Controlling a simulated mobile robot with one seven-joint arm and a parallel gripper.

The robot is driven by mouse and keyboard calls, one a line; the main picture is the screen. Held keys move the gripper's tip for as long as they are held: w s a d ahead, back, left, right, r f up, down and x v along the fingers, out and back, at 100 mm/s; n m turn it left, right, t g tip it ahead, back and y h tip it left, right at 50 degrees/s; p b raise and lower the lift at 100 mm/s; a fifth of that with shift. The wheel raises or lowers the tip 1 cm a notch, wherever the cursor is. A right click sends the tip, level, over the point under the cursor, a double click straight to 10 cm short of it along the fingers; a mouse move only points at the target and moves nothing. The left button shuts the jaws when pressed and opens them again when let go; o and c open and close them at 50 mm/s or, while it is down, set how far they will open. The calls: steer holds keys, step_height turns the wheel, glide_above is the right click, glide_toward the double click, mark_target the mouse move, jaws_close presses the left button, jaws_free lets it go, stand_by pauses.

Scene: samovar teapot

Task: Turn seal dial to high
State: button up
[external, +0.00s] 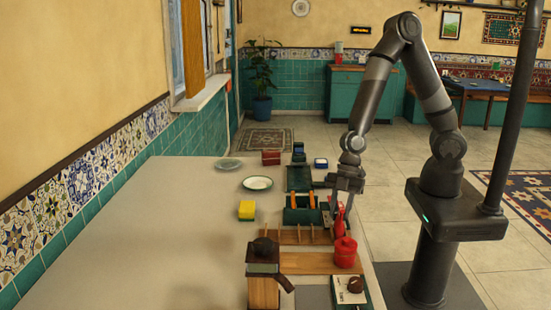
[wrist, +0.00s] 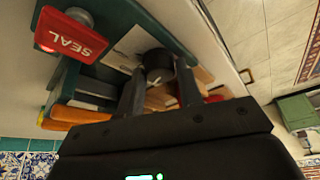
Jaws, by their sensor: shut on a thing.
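In the wrist view my gripper (wrist: 160,78) has its two dark fingers on either side of a short dark round knob (wrist: 157,60), and is shut on it. A red SEAL sign (wrist: 70,34) with a grey round knob (wrist: 80,15) is at the upper left. In the external view my gripper (external: 343,201) is low at the table's right side, by the dark green holder (external: 302,216); the dial cannot be made out there.
Orange-handled items (external: 293,200) stand in the holder. A red bottle (external: 339,222) and a red lidded pot (external: 345,252) are close by. A wooden-sided box with a spout (external: 263,287) is at the front. The left part of the table (external: 150,240) is clear.

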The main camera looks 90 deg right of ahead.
steer(key=shift+s+a+m+t+h, duration=0.1)
steer(key=shift+m+t+h, duration=0.25)
steer(key=shift+m, duration=0.75)
steer(key=shift+a+m+t+h, duration=0.1)
steer(key=shift+m+t+h, duration=0.2)
steer(key=shift+m, duration=0.8)
steer(key=shift+s+m+t+h, duration=0.1)
steer(key=shift+m+t+h, duration=0.35)
steer(key=shift+m, duration=1.45)
steer(key=shift+a+m+h, duration=0.1)
steer(key=shift+m+h, duration=0.8)
steer(key=shift+m, duration=1.1)
steer(key=shift+m+h, duration=0.6)
steer(key=shift+m, duration=1.3)
steer(key=o, duration=1)
steer(key=shift+c, duration=0.2)
steer(key=shift+a, duration=0.1)
steer(key=v, duration=1)
steer(key=shift+r, duration=0.35)
